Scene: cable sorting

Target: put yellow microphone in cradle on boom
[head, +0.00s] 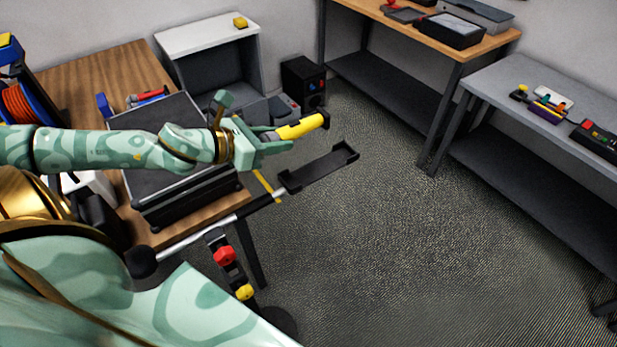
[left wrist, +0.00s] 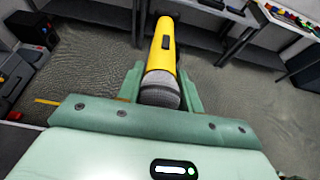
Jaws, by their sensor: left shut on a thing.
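The yellow microphone (head: 300,128) is held in my left gripper (head: 272,139), out over the floor. In the left wrist view the microphone (left wrist: 162,52) lies between the fingers (left wrist: 160,88), its grey mesh head nearest the palm and its yellow body with a dark switch pointing away. The dark cradle (head: 320,170) is a flat tray with raised ends on the end of the boom (head: 205,224). In the head view the cradle lies below and a little right of the microphone, and the two look apart. My right gripper is not in view.
The stand has red (head: 225,255) and yellow knobs below the boom. A black case (head: 180,185) sits on the wooden table at left. A grey bench (head: 480,85) with small items is at right. The carpet (head: 400,250) is clear.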

